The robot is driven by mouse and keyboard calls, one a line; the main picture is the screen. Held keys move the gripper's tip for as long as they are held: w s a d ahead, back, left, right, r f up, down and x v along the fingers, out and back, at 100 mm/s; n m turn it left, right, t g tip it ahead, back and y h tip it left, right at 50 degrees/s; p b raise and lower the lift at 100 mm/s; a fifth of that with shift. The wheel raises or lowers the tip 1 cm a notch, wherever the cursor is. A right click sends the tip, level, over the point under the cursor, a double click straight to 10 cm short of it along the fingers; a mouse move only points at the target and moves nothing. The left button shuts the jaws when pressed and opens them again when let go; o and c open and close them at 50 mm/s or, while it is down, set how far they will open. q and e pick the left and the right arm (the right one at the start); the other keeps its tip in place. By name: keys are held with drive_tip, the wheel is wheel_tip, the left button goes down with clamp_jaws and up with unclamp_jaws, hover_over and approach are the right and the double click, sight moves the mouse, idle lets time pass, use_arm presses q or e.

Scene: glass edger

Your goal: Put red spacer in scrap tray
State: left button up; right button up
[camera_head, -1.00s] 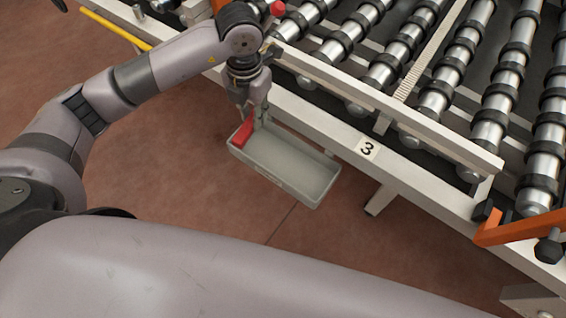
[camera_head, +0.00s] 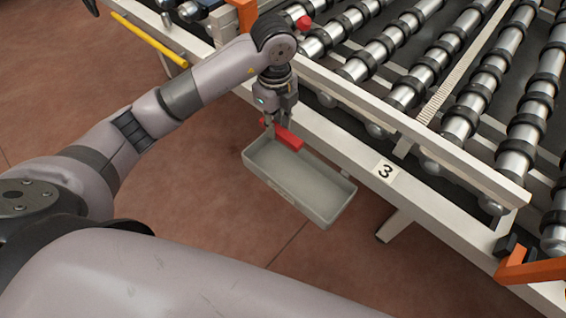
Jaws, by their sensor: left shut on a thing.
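The red spacer (camera_head: 289,138) is a short red bar. My left gripper (camera_head: 276,127) points down and is shut on it. The bar's right end reaches over the back left part of the scrap tray, and its left end shows behind the fingers. Whether the bar touches the tray rim cannot be told. The scrap tray (camera_head: 338,211) is a shallow grey open box at the side of the conveyor frame; the part of its floor that shows is bare. My right gripper is not in view.
A conveyor with metal rollers (camera_head: 410,93) and black rings fills the upper right. Its pale frame rail (camera_head: 345,143) runs right behind the tray, with a "3" label (camera_head: 385,171). A yellow bar (camera_head: 150,40) is at upper left. Reddish floor lies open in front.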

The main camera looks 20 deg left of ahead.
use_arm(q)
hover_over(277, 165)
wheel_tip(277, 165, down, 10)
drive_tip(key=shift+r+p, duration=0.15)
drive_tip(key=shift+p, duration=0.3)
wheel_tip(277, 165, down, 5)
drive_tip(key=shift+r, duration=0.1)
drive_tip(key=shift+f, duration=0.2)
drive_tip(key=shift+f, duration=0.2)
drive_tip(key=o, duration=0.9)
drive_tip(key=shift+r, duration=0.1)
drive_tip(key=shift+o, duration=0.2)
